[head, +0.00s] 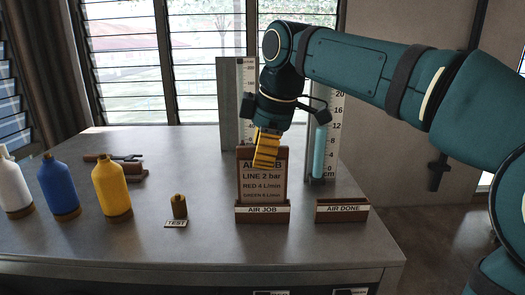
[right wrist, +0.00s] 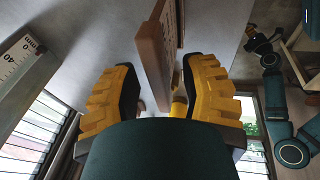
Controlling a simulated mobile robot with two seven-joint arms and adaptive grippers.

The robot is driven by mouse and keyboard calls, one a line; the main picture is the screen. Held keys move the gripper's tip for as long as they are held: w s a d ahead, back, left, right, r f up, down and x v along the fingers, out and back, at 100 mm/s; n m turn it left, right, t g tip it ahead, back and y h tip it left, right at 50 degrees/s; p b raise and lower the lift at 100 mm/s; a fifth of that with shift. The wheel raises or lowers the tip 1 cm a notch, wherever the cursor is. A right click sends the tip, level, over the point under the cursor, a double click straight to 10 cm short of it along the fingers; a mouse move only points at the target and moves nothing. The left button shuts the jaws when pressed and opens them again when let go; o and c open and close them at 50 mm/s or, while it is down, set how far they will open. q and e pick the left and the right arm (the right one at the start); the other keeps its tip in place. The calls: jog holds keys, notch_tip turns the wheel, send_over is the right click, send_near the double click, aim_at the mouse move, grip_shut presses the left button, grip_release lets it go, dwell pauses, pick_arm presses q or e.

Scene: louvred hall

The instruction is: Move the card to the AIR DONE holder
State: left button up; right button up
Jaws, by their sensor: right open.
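The card (head: 264,185) is an upright wooden-brown board with printed lines, standing in the AIR JOB holder (head: 262,215). The AIR DONE holder (head: 341,215) is to its right and shows no card. My right gripper (head: 265,160) points down at the top of the card, its yellow fingers hiding part of the heading. In the right wrist view the open fingers (right wrist: 158,105) lie on either side of the card (right wrist: 154,58), with visible gaps. My left gripper does not show clearly in either view.
White, blue (head: 59,190) and yellow (head: 111,188) bottles stand at the left. A small dark-yellow bottle (head: 179,206) stands by a TEST label. Behind the holders are a millimetre scale (head: 246,110) and a tall gauge with a blue column (head: 320,152). The table front is clear.

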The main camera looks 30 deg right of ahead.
grip_shut()
jog(key=shift+r, duration=0.15)
jog(key=shift+r+p, duration=1.7)
jog(key=shift+p, duration=0.1)
jog(key=shift+r, duration=3.2)
